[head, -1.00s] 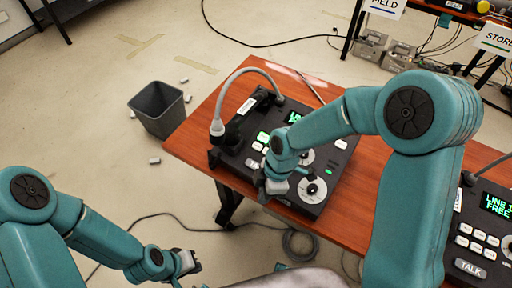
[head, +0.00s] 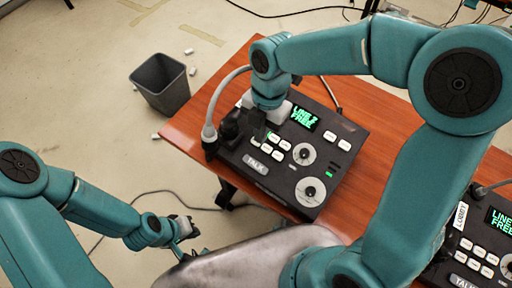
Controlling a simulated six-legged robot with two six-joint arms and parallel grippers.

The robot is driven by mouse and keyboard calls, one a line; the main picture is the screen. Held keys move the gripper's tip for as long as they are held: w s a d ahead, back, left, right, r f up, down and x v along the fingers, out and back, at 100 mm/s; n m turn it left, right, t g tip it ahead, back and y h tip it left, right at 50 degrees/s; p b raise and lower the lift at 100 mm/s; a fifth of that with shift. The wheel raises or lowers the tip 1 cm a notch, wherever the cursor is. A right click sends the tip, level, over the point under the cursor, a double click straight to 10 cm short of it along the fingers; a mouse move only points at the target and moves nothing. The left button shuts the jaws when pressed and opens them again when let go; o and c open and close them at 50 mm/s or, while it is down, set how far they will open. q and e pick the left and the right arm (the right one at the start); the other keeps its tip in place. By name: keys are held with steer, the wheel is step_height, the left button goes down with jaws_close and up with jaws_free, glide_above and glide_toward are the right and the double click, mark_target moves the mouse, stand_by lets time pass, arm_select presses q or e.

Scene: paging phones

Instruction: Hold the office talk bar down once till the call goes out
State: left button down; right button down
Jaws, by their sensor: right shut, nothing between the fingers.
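A dark paging phone (head: 330,165) sits on the near table, its screen (head: 304,118) reading "LINE 2 FREE" in green. Its white TALK bar (head: 257,163) is at the front left of the panel and is uncovered. My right gripper (head: 262,132) is shut and empty, over the phone's back left part, behind the TALK bar and apart from it. The gripper and its wrist hide part of the panel there; no "office" name can be read now. My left gripper (head: 186,228) is off the table at the lower left, its jaws too small to judge.
A second phone (head: 478,247) labelled LOBBY, with its own TALK bar (head: 463,281), stands at the right, partly behind my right arm. A grey microphone neck (head: 220,98) rises at the first phone's left. A grey bin (head: 160,85) stands on the floor.

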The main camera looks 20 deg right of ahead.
mark_target(256, 165)
steer(key=shift+s+a+r, duration=0.1)
steer(key=shift+s+r, duration=0.05)
steer(key=shift+r, duration=0.05)
steer(key=shift+f, duration=0.1)
steer(key=f, duration=0.3)
steer(key=a+f, duration=0.1)
steer(key=f, duration=0.2)
steer(key=s+f, duration=0.1)
steer(key=f, duration=0.2)
steer(key=shift+a+f, duration=0.2)
steer(key=shift+f, duration=0.2)
